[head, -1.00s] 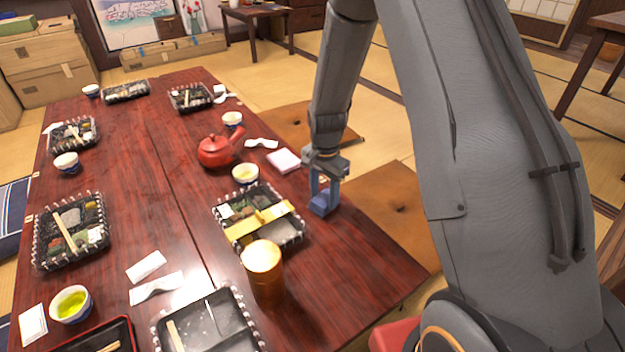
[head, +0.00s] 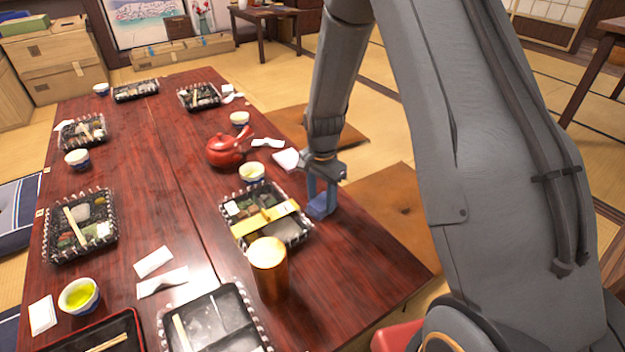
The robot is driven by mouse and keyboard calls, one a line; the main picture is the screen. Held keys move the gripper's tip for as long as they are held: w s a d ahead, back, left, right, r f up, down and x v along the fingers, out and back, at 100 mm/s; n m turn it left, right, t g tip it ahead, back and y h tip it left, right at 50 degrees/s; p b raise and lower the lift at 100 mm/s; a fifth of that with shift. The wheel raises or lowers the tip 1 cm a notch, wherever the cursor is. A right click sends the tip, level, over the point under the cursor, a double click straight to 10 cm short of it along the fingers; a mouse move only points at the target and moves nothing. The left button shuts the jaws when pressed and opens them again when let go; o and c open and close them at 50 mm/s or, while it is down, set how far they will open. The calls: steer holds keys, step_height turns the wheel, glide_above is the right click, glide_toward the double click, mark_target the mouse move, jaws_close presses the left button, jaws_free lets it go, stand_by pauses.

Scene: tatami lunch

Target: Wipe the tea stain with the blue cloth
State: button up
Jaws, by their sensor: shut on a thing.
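My gripper (head: 322,195) points down at the right edge of the dark red table (head: 350,262). It is shut on the blue cloth (head: 320,208), which shows as a small blue block between and below the fingers. The cloth is at or just above the tabletop, right of a bento box with a yellow band (head: 266,221); I cannot tell if it touches the wood. I cannot make out a tea stain; the gripper and cloth may hide it.
A copper canister (head: 270,270) stands in front of the banded bento. A tea cup (head: 252,172), a red teapot (head: 226,151) and a white napkin (head: 286,159) are behind it. Brown floor cushions (head: 395,215) lie right of the table. The table's front right corner is clear.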

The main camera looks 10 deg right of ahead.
steer(key=shift+s+a, duration=0.3)
steer(key=shift+a, duration=0.45)
steer(key=shift+s+a+r+p, duration=0.2)
steer(key=shift+a+p, duration=0.1)
steer(key=shift+p, duration=0.2)
step_height(320, 180, up, 2)
steer(key=shift+d+r+p, duration=0.1)
steer(key=shift+r+p, duration=0.15)
steer(key=shift+p, duration=0.45)
step_height(320, 180, up, 5)
steer(key=p, duration=0.4)
steer(key=shift+w+r, duration=0.1)
